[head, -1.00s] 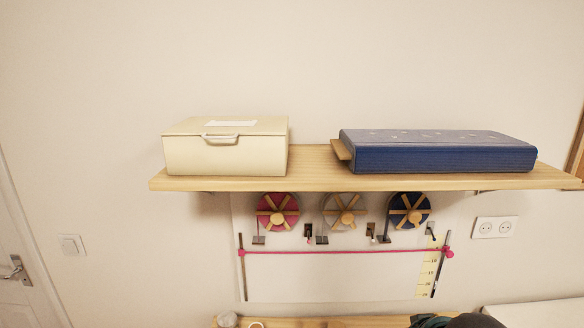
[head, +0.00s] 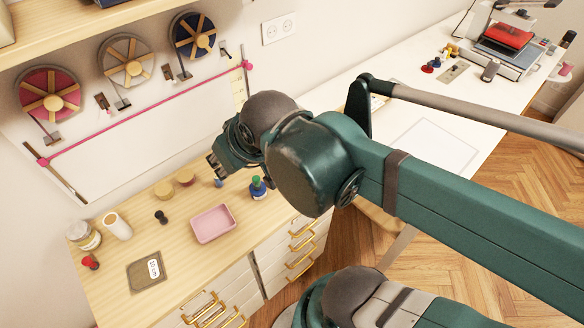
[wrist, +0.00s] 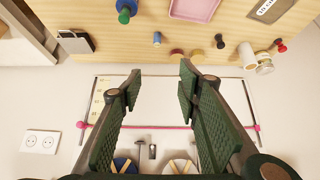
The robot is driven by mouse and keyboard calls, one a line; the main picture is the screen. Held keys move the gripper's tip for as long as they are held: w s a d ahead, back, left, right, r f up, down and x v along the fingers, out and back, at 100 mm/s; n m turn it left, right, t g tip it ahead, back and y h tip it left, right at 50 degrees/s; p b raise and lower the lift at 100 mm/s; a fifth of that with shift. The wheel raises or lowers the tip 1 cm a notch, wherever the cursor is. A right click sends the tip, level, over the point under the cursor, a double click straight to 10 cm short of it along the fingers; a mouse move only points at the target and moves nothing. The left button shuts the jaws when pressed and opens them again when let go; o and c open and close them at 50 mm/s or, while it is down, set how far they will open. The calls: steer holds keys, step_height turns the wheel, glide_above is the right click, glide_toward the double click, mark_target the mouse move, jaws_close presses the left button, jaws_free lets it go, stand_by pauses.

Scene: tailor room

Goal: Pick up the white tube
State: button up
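My gripper (head: 214,166) is above the back right of the worktop, well to the right of the tube. In the wrist view my gripper (wrist: 160,78) has its two fingers spread wide with nothing between them.
The jar (head: 84,236) and a red-topped item (head: 90,262) stand left of the tube.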

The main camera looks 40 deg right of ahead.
steer(key=shift+d, duration=0.1)
steer(key=shift+s+d+f+m+g+p, duration=0.15)
steer(key=shift+d+f+m+g, duration=1.05)
steer(key=shift+d+f+m, duration=2.2)
steer(key=shift+d+f+m+g+p, duration=0.3)
steer(key=shift+d+f+m+g, duration=0.9)
steer(key=shift+d+f+m, duration=2.1)
steer(key=shift+s+d+f+m+g+p, duration=0.15)
steer(key=shift+d+f+m+g, duration=1.05)
steer(key=shift+d+f+m, duration=2.2)
steer(key=shift+w+d+r+m, duration=0.1)
steer(key=shift+d+r+m, duration=0.25)
steer(key=shift+d, duration=0.3)
steer(key=shift+d+r+m, duration=0.15)
steer(key=shift+d+r, duration=0.3)
steer(key=shift+d, duration=0.15)
steer(key=shift+f, duration=1.15)
steer(key=shift+f+b, duration=0.75)
steer(key=shift+f, duration=1.85)
